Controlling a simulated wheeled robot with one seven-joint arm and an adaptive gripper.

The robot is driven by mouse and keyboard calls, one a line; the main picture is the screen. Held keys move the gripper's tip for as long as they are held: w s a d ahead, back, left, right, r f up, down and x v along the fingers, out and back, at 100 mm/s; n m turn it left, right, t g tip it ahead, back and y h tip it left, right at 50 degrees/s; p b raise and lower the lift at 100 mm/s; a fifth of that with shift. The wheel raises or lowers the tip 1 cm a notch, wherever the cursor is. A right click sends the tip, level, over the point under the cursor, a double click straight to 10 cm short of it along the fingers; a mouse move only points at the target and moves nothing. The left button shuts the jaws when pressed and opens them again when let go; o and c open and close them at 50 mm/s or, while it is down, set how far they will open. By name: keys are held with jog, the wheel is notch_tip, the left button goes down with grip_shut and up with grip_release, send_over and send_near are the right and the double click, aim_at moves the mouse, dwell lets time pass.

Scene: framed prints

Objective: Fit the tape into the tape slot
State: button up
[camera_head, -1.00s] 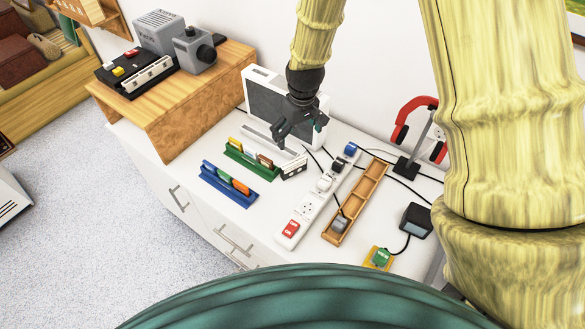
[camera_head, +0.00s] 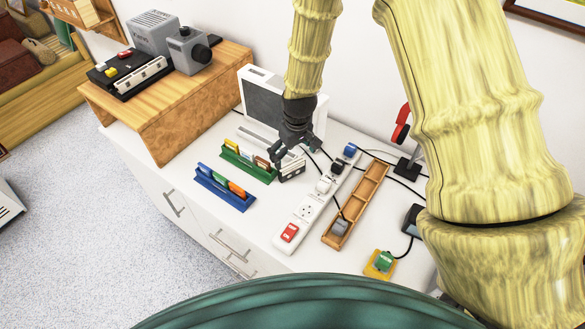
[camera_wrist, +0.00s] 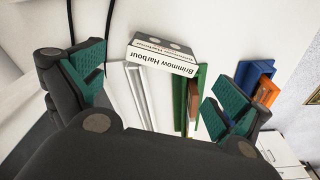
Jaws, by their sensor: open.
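The tape, a white-labelled cassette (camera_head: 291,168) reading "Brimnow Harbour", stands on the white cabinet top at the right end of the green rack. It also shows in the wrist view (camera_wrist: 162,58), where its label and dark top with two round marks are visible. My gripper (camera_head: 288,153) is just above and behind it, open and empty, pointing down. In the wrist view the teal finger pads (camera_wrist: 160,92) are spread wide, with the tape seen beyond the gap. A black player (camera_head: 128,73) with coloured buttons and a light front sits on the wooden stand; I cannot make out its slot clearly.
A blue rack (camera_head: 224,190) and a green rack (camera_head: 246,163) hold coloured pieces left of the tape. A white power strip (camera_head: 305,212) and wooden tray (camera_head: 356,205) lie to the right, with loose cables. A white-framed panel (camera_head: 275,100) stands behind. The wooden stand (camera_head: 185,115) is at left.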

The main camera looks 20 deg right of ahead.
aim_at(292, 163)
jog(key=shift+a+f+p, duration=0.1)
jog(key=shift+f+p, duration=0.9)
jog(key=shift+f, duration=0.8)
jog(key=shift+w+f, duration=0.15)
jog(key=shift+f, duration=0.9)
jog(key=c, duration=1)
jog(key=shift+r, duration=0.1)
